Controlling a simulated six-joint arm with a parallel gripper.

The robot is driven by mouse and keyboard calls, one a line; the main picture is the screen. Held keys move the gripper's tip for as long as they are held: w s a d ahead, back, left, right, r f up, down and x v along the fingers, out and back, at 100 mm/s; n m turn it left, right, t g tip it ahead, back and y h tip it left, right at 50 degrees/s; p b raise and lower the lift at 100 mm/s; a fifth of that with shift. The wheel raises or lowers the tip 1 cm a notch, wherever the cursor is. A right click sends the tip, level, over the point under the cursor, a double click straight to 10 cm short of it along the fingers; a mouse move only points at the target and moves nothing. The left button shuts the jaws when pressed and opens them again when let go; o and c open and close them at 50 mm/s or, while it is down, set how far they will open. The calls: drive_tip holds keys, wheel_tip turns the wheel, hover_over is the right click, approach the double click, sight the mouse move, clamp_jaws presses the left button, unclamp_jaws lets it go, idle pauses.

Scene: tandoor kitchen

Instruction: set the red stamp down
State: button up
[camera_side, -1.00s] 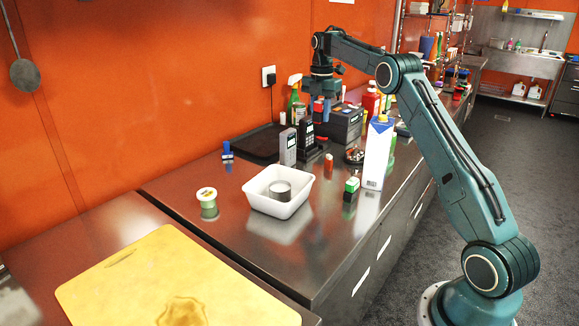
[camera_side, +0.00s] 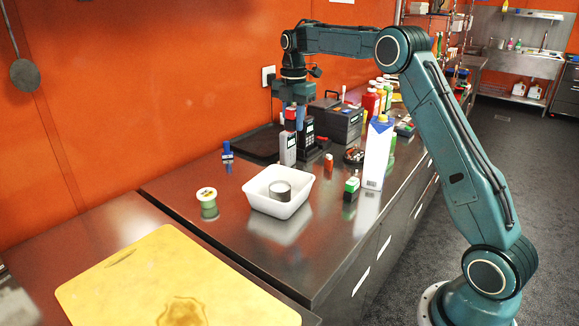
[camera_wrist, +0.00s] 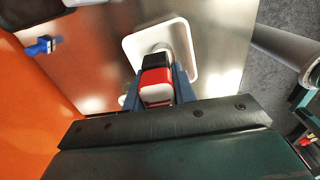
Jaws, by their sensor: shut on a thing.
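The red stamp, red with a black part and a pale end, is between the blue fingers of my gripper in the wrist view (camera_wrist: 157,82). In the side view my gripper (camera_side: 293,116) is shut on the red stamp (camera_side: 290,114) and holds it up in the air, above or in front of the grey handset (camera_side: 288,148); I cannot tell the exact depth. The stamp's lower end is dark and partly merges with what lies behind it.
A white tub (camera_side: 262,200) with a can (camera_side: 280,190) stands nearer. A blue stamp (camera_side: 227,157), green-topped bottle (camera_side: 351,186), small orange-red item (camera_side: 328,163) and carton (camera_side: 376,155) stand around. A dark tray (camera_side: 250,146) lies behind. Counter left of the tub is mostly clear.

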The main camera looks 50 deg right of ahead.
drive_tip(key=s+a, duration=0.4)
drive_tip(key=a, duration=0.8)
hover_over(277, 251)
drive_tip(key=shift+f, duration=0.45)
drive_tip(key=shift+f, duration=0.1)
wheel_tip(277, 251, down, 16)
drive_tip(key=shift+r, duration=0.2)
drive_tip(key=shift+f, duration=0.1)
drive_tip(key=shift+f, duration=2)
drive_tip(key=shift+f, duration=0.15)
